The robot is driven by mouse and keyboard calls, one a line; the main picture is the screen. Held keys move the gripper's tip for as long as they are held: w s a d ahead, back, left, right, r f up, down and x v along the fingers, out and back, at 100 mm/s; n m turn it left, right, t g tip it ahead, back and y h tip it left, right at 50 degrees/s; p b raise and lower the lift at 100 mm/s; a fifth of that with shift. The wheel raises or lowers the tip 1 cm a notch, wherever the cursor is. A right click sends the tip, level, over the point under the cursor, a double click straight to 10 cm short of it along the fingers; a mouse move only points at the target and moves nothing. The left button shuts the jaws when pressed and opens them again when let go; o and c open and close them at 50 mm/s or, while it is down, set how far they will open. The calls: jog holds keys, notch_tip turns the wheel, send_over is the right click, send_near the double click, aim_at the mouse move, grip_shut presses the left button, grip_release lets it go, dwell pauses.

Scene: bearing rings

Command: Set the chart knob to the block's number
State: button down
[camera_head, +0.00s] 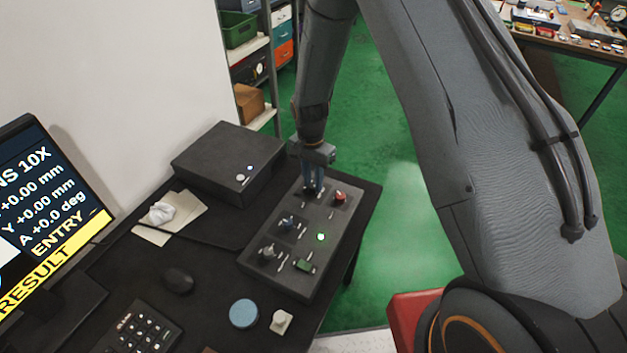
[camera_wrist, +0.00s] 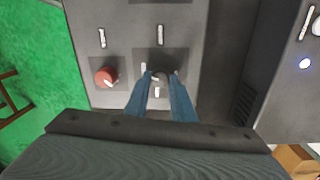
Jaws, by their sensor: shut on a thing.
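The control panel (camera_head: 323,232) lies on the dark table, with several knobs; it also fills the top of the wrist view (camera_wrist: 131,18). My gripper (camera_head: 313,188) points down at the panel's far end. In the wrist view its blue fingers (camera_wrist: 160,82) are shut on a dark grey knob (camera_wrist: 161,76), which they partly hide. White marks surround that knob; no number or label is readable. A red knob (camera_head: 339,197) sits just beside it, and also shows in the wrist view (camera_wrist: 106,76). I cannot tell which knob is the chart knob. No numbered block is readable.
Blue (camera_head: 287,223), grey (camera_head: 268,252) and green (camera_head: 304,265) controls sit nearer on the panel. A black box (camera_head: 215,160) stands behind it. A monitor (camera_head: 45,210), mouse (camera_head: 178,280), keypad (camera_head: 142,330), blue disc (camera_head: 243,313) and small off-white piece (camera_head: 281,321) share the table.

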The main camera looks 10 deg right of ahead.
aim_at(311, 185)
jog(key=n+b, duration=0.1)
jog(key=n, duration=0.3)
jog(key=shift+a+n+b, duration=0.1)
jog(key=shift+n+b, duration=0.2)
jog(key=shift+b, duration=0.1)
jog(key=shift+n+b, duration=0.55)
jog(key=shift+n, duration=2.05)
jog(key=c, duration=1.5)
grip_release()
jog(key=shift+s+a+r+b, duration=0.1)
jog(key=shift+r+b, duration=0.45)
jog(key=shift+r, duration=1.45)
jog(key=shift+a+r+b, duration=0.1)
jog(key=shift+r+b, duration=0.45)
jog(key=shift+r, duration=1.4)
